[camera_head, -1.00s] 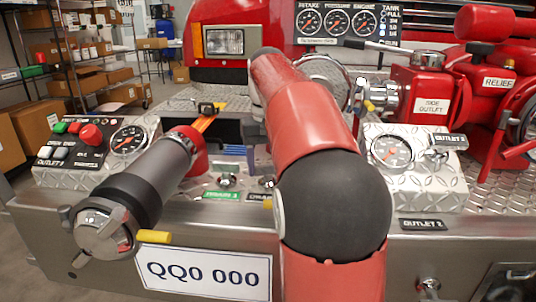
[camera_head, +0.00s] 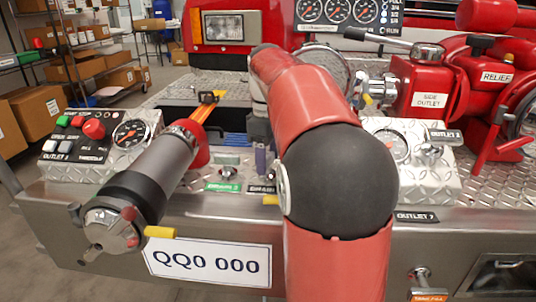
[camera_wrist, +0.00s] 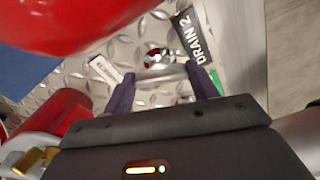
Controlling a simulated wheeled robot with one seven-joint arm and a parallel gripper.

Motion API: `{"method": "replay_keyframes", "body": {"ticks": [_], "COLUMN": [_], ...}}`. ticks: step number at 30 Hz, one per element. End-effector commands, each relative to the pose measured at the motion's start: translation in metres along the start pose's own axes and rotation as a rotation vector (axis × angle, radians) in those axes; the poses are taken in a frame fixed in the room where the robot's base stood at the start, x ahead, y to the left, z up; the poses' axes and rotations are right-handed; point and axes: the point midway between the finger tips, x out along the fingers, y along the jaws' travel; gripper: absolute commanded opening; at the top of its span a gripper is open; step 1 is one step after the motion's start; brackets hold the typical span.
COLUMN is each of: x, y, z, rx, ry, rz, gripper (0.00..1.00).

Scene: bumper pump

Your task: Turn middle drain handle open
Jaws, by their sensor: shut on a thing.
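The middle drain handle (camera_wrist: 165,74), a small chrome lever, lies between my fingertips in the wrist view, beside the black DRAIN 2 label (camera_wrist: 196,36). My gripper (camera_wrist: 162,84) is shut on this handle, one dark purple finger on either side. In the head view one purple finger (camera_head: 261,158) shows just above the DRAIN 2 label (camera_head: 262,189). My red arm hides the handle and the rest of the gripper there.
Another chrome drain handle (camera_head: 227,171) sits to the left above a green label (camera_head: 222,187). A gauge panel (camera_head: 392,150) is right of my arm. A red rounded part (camera_wrist: 75,22) fills the wrist view's upper left.

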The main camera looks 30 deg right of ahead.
Motion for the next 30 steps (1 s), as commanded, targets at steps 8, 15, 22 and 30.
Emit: {"method": "replay_keyframes", "body": {"ticks": [8,15,22,30], "x": [-0.0013,-0.0014,-0.0015,-0.0016], "y": [0.0003,0.0003,0.0002,0.0001], "z": [-0.0011,-0.0013,-0.0014,-0.0015], "rx": [-0.194,-0.289,-0.324,-0.328], "ry": [0.005,0.005,0.005,0.005], "rz": [0.004,0.005,0.005,0.005], "gripper": [0.35,0.35,0.35,0.35]}}
